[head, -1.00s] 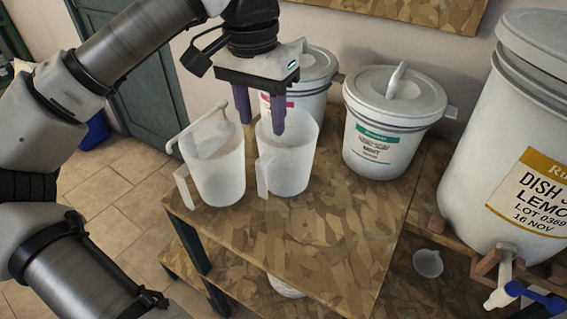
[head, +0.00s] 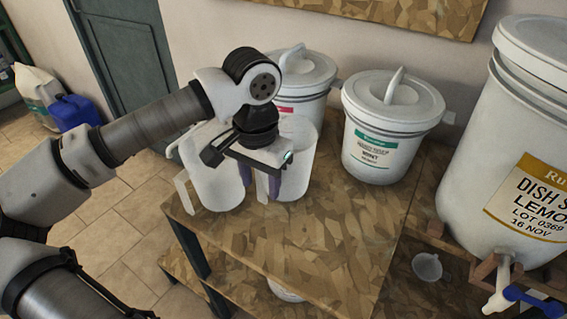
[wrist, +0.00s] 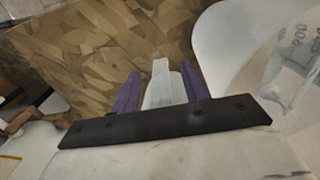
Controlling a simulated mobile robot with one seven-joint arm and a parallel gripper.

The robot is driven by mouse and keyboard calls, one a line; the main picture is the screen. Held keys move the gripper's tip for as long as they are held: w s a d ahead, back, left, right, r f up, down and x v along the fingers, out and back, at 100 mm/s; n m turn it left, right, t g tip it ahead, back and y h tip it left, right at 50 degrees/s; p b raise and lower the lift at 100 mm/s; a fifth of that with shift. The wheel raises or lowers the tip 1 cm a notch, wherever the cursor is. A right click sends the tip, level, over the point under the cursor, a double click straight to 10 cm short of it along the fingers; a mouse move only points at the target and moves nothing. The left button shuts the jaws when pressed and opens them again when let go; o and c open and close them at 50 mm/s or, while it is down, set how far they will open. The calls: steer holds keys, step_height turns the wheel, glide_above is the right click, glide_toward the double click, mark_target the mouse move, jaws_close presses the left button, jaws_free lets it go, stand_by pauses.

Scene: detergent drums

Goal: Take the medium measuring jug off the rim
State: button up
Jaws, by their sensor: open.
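Two translucent white measuring jugs stand side by side on the wooden table (head: 330,215). The right jug (head: 302,150) is partly hidden by my gripper; the left jug (head: 220,186) is partly hidden by my arm. Which is the medium one I cannot tell. My gripper (head: 261,184) points down at the front of the right jug, its purple fingers open. In the wrist view, a pale handle (wrist: 162,80) lies between the fingers (wrist: 160,92), with visible room on its right side. A jug wall with printed marks (wrist: 292,62) shows at the right.
A green-labelled drum (head: 385,125) stands right of the jugs, and a pink-labelled drum (head: 305,72) behind them. A large dish soap drum (head: 515,130) with a tap is at far right. A small cup (head: 427,266) sits lower down. The table front is clear.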

steer(key=shift+f, duration=0.45)
steer(key=shift+c, duration=0.3)
jaws_close()
